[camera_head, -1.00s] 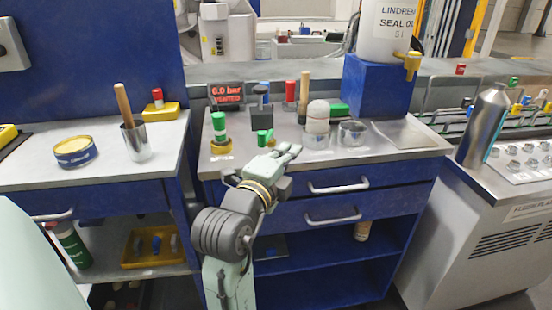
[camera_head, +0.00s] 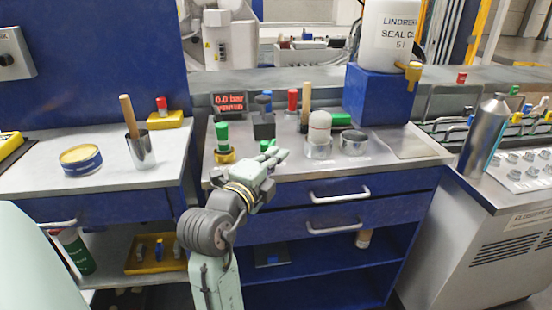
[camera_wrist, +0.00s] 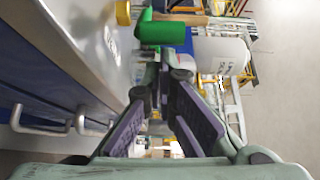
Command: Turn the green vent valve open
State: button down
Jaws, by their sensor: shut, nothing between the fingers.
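The green vent valve handle (camera_head: 268,145) sits low on the front of a dark fixture (camera_head: 263,124) on the middle bench. In the wrist view the green handle (camera_wrist: 165,33) appears large, just beyond my fingertips. My gripper (camera_head: 282,154) is shut and empty, just in front of and slightly right of the handle, partly hiding it. In the wrist view the fingers of my gripper (camera_wrist: 164,68) converge; I cannot tell whether they touch the handle. A red-lettered display (camera_head: 229,103) behind reads 0.0 bar, with a word resembling "VENTED" below.
A green-topped cylinder (camera_head: 222,132) in a yellow base stands left of the fixture. A white-domed item (camera_head: 319,125) and a metal cup (camera_head: 353,138) stand to the right. A red-topped cylinder (camera_head: 292,100) stands behind. The bench's right side holds a flat plate (camera_head: 402,141).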

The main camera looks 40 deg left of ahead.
jog(key=shift+s+a+m+h+b, duration=0.2)
jog(key=shift+a+m+h+b, duration=0.1)
jog(key=shift+h+b, duration=0.2)
jog(key=shift+s+a+f+m+h+b, duration=0.1)
jog(key=shift+s+a+m+h+b, duration=0.1)
jog(key=shift+m+h+b, duration=0.35)
jog(key=shift+s+a+t+h+b, duration=0.1)
jog(key=shift+t+h+b, duration=0.25)
jog(key=shift+b, duration=0.3)
jog(key=h+b, duration=0.1)
jog(key=a+m+h+b, duration=0.1)
jog(key=b, duration=0.1)
jog(key=s+a+m+h+b, duration=0.1)
jog(key=shift+f+m+h+b, duration=0.25)
jog(key=shift+h+b, duration=0.15)
jog(key=a+b, duration=0.2)
jog(key=b, duration=0.1)
jog(key=shift+s+a+r+b, duration=0.15)
jog(key=shift+s+a+b, duration=0.15)
jog(key=shift+w+a+r+b, duration=0.15)
jog(key=shift+a+b, duration=0.45)
jog(key=shift+a, duration=0.3)
jog(key=shift+w+a+r+b, duration=0.1)
jog(key=shift+a+b, duration=0.45)
jog(key=shift+a, duration=0.35)
jog(key=shift+a, duration=0.1)
jog(key=s+a, duration=0.1)
jog(key=s, duration=1.1)
jog(key=shift+a, duration=0.2)
